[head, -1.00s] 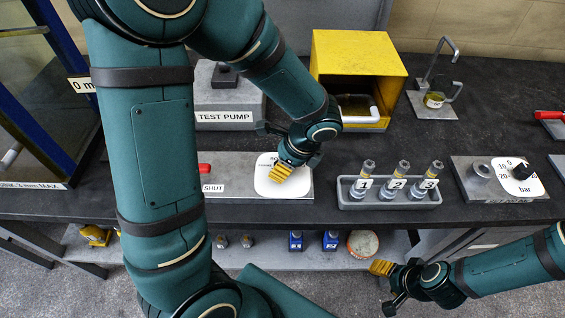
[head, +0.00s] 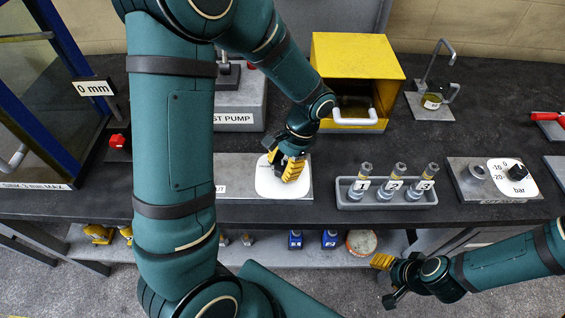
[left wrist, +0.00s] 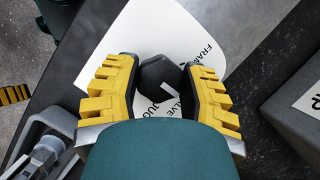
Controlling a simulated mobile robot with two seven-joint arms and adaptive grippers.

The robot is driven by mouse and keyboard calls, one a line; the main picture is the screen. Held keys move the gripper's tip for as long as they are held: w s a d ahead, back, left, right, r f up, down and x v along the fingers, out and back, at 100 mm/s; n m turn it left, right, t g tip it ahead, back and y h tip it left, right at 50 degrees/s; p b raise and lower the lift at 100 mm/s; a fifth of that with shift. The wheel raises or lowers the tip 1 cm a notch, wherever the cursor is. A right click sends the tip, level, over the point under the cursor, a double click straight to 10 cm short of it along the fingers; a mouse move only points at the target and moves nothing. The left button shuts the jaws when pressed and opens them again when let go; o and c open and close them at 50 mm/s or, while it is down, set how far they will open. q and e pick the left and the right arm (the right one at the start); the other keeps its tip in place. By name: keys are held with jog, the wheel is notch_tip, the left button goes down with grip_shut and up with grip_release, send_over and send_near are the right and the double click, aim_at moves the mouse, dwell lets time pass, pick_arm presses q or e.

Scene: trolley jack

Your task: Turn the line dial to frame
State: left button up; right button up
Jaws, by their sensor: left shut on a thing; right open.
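The line dial is a black knob (left wrist: 160,77) on a white plate (left wrist: 140,35) in the left wrist view. The word FRAME shows partly at the upper right of the plate, and other lettering is partly covered. In the head view the white plate (head: 265,184) sits on a grey block, and my gripper hides the knob. My left gripper (head: 288,168) is over the plate, its yellow fingers (left wrist: 160,92) shut on the knob from both sides. My right gripper (head: 388,278) is open and empty, low in front of the bench.
Right of the dial stands a grey tray (head: 387,203) with fittings numbered 1, 2 and 3. Behind are a yellow box (head: 358,55) and the test pump (head: 236,108). A gauge block (head: 470,193) stands farther right. A red knob (head: 118,141) sits left.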

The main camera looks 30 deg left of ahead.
pick_arm(q)
jog(key=n+h, duration=0.1)
jog(key=n, duration=0.2)
jog(key=n+h+p, duration=0.1)
jog(key=n, duration=0.2)
jog(key=shift+g+p, duration=0.3)
jog(key=n+h+p, duration=0.1)
jog(key=n+h, duration=0.1)
jog(key=n, duration=0.3)
jog(key=shift+n, duration=0.4)
jog(key=o, duration=1.2)
jog(key=v, duration=1.2)
jog(key=shift+s+a, duration=0.25)
jog(key=shift+s, duration=0.2)
